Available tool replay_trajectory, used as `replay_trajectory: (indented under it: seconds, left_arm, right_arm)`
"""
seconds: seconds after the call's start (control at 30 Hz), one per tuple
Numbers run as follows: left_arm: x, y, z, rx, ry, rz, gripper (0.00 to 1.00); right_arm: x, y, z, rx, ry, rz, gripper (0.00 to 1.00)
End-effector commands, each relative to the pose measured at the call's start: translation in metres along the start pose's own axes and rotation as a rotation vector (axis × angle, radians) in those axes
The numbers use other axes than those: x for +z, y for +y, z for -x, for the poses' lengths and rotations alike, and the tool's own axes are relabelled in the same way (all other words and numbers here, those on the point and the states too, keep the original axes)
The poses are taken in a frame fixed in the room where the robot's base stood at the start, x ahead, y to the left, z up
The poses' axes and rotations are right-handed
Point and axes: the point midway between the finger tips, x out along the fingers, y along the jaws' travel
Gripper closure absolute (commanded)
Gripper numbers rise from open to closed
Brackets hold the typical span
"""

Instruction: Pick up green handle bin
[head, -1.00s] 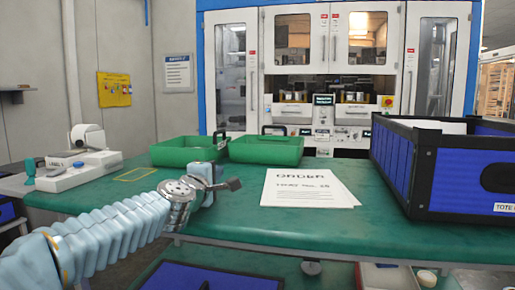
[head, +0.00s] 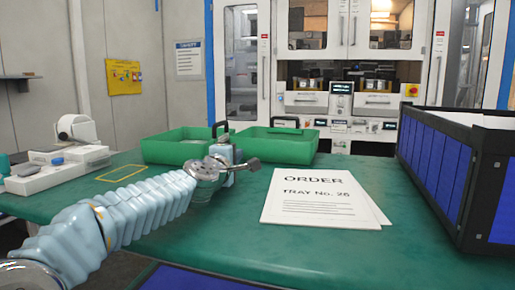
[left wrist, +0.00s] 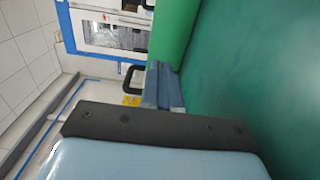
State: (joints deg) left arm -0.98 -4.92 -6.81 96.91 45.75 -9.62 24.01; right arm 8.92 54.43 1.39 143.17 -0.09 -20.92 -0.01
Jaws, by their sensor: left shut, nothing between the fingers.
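Two shallow green bins stand side by side at the back of the green table: a left one (head: 165,149) and a right one (head: 288,150). Each has a black handle; the left bin's handle (head: 214,127) rises at its right end. My left gripper (head: 248,164) is above the table in front of the bins, shut and empty. In the left wrist view its fingers (left wrist: 163,86) are together, with a green bin wall (left wrist: 173,28) and a black handle (left wrist: 127,76) beyond them. They look apart from the handle. My right gripper is out of view.
Order sheets (head: 315,205) lie on the green table (head: 215,235). A blue and black tote (head: 445,175) stands at the right. A white label device (head: 60,165) is at the left. A cabinet (head: 350,90) stands behind the table.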

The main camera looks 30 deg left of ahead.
Motion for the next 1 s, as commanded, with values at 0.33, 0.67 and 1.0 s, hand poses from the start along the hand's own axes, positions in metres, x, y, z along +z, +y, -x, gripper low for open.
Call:
replay_trajectory:
  seconds: [0.33, 0.67, 1.0]
  left_arm:
    - [0.0, -0.001, -0.075, -0.002, 0.001, -0.002, 1.0]
    - [0.027, 0.0, -0.102, -0.001, -0.001, -0.002, 1.0]
    - [0.029, 0.0, -0.103, 0.0, 0.0, -0.001, 1.0]
  right_arm:
    - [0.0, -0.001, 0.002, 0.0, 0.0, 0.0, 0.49]
    - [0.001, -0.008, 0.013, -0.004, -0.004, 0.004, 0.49]
    - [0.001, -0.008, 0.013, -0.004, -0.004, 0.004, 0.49]
